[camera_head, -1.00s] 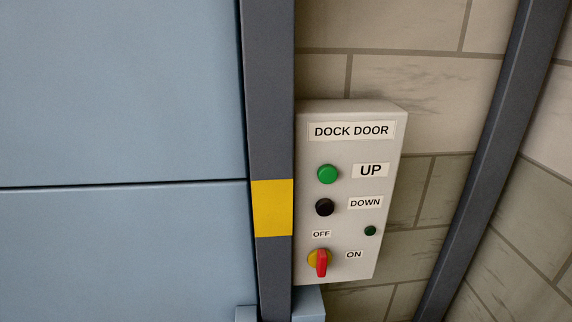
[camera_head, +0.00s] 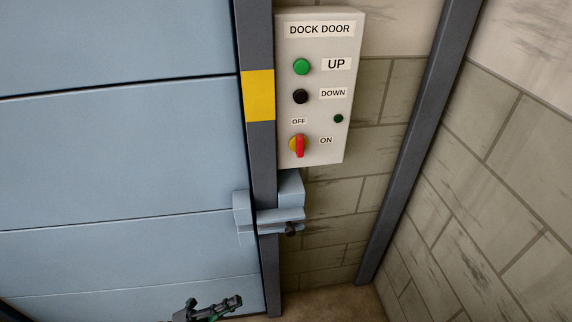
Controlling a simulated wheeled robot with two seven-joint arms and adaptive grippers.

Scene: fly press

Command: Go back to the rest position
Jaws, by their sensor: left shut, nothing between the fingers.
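My left gripper (camera_head: 212,307) shows at the bottom edge of the head view, in front of the lower part of the blue dock door (camera_head: 120,160). It is shut and empty, apart from everything around it. The rest of my left arm is out of the picture. My right gripper is not in view. The grey control box (camera_head: 314,90) labelled DOCK DOOR hangs on the wall above and to the right of my gripper. It has a green UP button (camera_head: 302,66), a black DOWN button (camera_head: 300,96) and a red and yellow switch (camera_head: 299,145). A small dark green lamp (camera_head: 338,118) sits beside them.
A light blue latch or bracket (camera_head: 280,212) juts out at the dark door post (camera_head: 263,180), below the control box. A second dark post (camera_head: 405,180) stands to the right. Block walls (camera_head: 480,170) meet in a corner. A little bare floor (camera_head: 335,303) shows below.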

